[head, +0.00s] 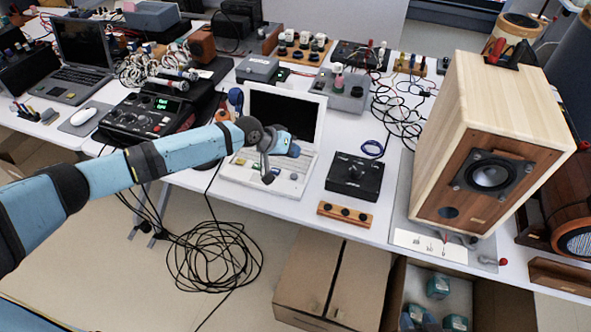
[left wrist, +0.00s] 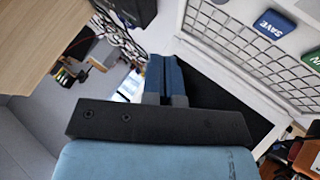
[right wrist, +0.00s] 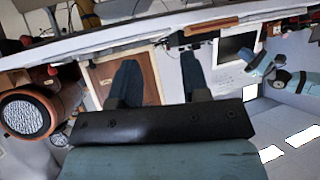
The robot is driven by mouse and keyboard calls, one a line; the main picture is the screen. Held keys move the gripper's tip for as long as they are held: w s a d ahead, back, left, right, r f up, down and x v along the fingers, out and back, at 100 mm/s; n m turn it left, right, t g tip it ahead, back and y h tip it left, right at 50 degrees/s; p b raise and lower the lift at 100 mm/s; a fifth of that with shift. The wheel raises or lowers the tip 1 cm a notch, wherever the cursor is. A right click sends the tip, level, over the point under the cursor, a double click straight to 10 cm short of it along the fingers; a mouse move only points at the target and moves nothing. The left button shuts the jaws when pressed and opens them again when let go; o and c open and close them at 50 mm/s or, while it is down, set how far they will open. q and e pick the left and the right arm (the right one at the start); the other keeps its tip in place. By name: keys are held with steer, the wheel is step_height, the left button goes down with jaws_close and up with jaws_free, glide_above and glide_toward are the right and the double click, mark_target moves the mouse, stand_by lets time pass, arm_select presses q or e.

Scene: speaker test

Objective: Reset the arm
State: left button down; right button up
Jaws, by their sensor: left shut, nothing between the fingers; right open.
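My left arm (head: 150,160) comes in from the left in the head view and reaches over the front of the table. Its gripper (head: 267,165) hangs in front of the white laptop (head: 255,172) and hides part of its keyboard. In the left wrist view the two blue fingers (left wrist: 164,72) are together with nothing between them; large keys, one marked SAVE (left wrist: 275,23), are close on the right. My right gripper is outside the head view. In the right wrist view its fingers (right wrist: 160,72) are apart and empty, with the speaker's wooden front (right wrist: 150,75) beyond them.
A large wooden speaker (head: 490,140) stands at the table's right. A black box (head: 354,178) and a small wooden strip (head: 344,214) lie near the front edge. Cardboard boxes (head: 330,275) and coiled cable (head: 213,255) are on the floor. Equipment crowds the back of the table.

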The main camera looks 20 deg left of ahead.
arm_select(q)
steer(key=s+d+f+m+t+h+p, duration=0.1)
steer(key=s+d+p, duration=0.2)
steer(key=s+d, duration=0.35)
steer(key=s+d+m+t+h+p, duration=0.1)
steer(key=s+d+p, duration=0.25)
steer(key=s, duration=0.65)
steer(key=s+a+r+t+y+p, duration=0.1)
steer(key=s+a+y+p, duration=0.1)
steer(key=s+a, duration=0.3)
steer(key=s+a+r+t+y+p, duration=0.1)
steer(key=s+a, duration=0.4)
steer(key=s, duration=0.8)
steer(key=t+y+p, duration=0.1)
steer(key=y+p, duration=0.1)
steer(key=shift+s+y, duration=0.2)
steer(key=shift+y, duration=0.2)
arm_select(e)
step_height(320, 180, up, 8)
steer(key=s+d, duration=0.1)
arm_select(q)
steer(key=shift+d+r, duration=0.1)
arm_select(e)
steer(key=shift+d+f, duration=0.1)
